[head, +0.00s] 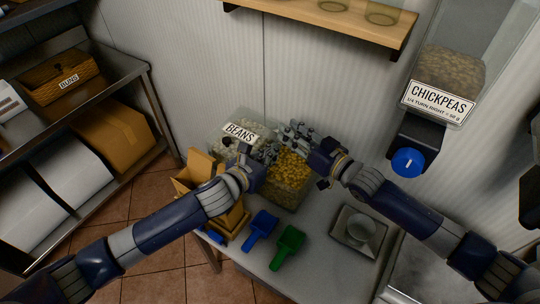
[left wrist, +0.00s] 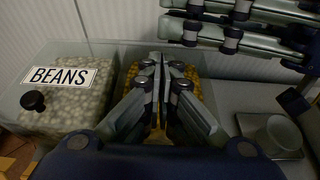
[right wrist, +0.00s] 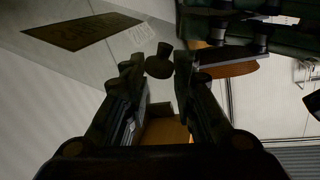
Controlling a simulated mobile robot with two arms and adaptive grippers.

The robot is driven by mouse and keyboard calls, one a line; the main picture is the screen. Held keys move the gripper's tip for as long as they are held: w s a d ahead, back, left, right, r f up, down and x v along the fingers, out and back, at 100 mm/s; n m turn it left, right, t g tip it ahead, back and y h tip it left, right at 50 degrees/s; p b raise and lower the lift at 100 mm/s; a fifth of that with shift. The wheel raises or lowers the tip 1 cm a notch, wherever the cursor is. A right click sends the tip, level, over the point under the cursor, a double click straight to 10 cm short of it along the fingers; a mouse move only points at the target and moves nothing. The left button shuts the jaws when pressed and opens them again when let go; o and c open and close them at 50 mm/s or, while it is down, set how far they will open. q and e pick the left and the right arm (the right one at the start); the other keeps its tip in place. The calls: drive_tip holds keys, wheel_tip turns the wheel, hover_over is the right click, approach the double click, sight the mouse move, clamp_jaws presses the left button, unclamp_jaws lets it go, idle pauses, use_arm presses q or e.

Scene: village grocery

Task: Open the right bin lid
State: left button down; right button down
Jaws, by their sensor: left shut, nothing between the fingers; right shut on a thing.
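The right bin (head: 291,182) is clear and holds yellow grains, also seen in the left wrist view (left wrist: 196,76). Its lid is mostly hidden behind my grippers in the head view. My right gripper (head: 298,132) is above the bin's back part, shut on a dark round lid knob (right wrist: 158,64). A pale pane with a brown label (right wrist: 80,32) lies beyond the knob; the lid's exact angle is unclear. My left gripper (head: 270,152), with fingertips together in the left wrist view (left wrist: 162,66), is shut and empty over the right bin.
The lidded BEANS bin (head: 232,136) stands to the left, its black knob (left wrist: 33,101) free. A cardboard box (head: 200,170), blue scoop (head: 261,229), green scoop (head: 287,246) and scale with bowl (head: 360,230) are nearby. A wooden shelf (head: 330,22) and chickpea dispenser (head: 440,95) hang above.

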drive_tip(key=shift+w+d+f, duration=0.1)
drive_tip(key=shift+d+f, duration=0.1)
drive_tip(key=shift+f, duration=0.1)
